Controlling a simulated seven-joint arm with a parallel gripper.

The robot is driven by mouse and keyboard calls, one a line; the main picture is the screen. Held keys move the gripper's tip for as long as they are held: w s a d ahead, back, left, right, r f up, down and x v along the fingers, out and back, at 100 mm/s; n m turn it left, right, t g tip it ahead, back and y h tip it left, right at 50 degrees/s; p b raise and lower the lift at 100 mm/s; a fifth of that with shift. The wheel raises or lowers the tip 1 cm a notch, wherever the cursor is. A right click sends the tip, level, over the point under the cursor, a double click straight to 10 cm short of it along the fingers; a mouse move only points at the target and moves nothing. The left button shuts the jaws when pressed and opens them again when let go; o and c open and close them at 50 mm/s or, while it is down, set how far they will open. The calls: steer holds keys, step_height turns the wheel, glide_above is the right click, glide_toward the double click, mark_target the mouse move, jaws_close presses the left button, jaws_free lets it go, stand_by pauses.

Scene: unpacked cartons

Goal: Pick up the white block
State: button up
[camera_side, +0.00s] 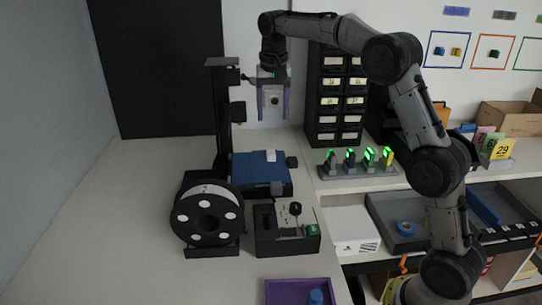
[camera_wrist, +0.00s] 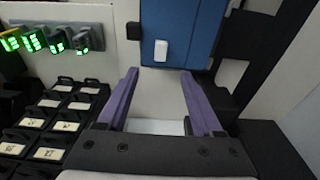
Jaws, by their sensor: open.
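The small white block (camera_side: 270,156) lies on the blue bed (camera_side: 252,172) of a black printer-like machine, towards the bed's back right in the side view. In the wrist view the white block (camera_wrist: 160,49) is on the blue bed (camera_wrist: 203,22) near its lower edge. My gripper (camera_side: 273,116) hangs pointing down above the bed, clear of the block. Its purple fingers are spread wide with nothing between them. In the wrist view the block appears beyond my gripper's fingertips (camera_wrist: 159,75), roughly midway between them.
The machine's black upright (camera_side: 222,115) stands just left of my gripper. A spool (camera_side: 207,215) and a black box (camera_side: 287,237) stand in front of the bed. A black drawer cabinet (camera_side: 337,95) and green-lit devices (camera_side: 358,162) are to the right. The left table area is bare.

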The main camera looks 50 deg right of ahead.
glide_above(271, 152)
steer(key=s, duration=0.1)
steer(key=f, duration=0.8)
steer(key=shift+a, duration=0.3)
steer(key=shift+w+d+f, duration=0.1)
steer(key=shift+w+f, duration=0.05)
steer(key=shift+f, duration=0.7)
steer(key=shift+w+d+f, duration=0.15)
steer(key=shift+w+f, duration=0.05)
steer(key=shift+f, duration=0.7)
steer(key=shift+w+d+f, duration=0.1)
steer(key=shift+w+f, duration=0.05)
steer(key=shift+f, duration=0.7)
jaws_close()
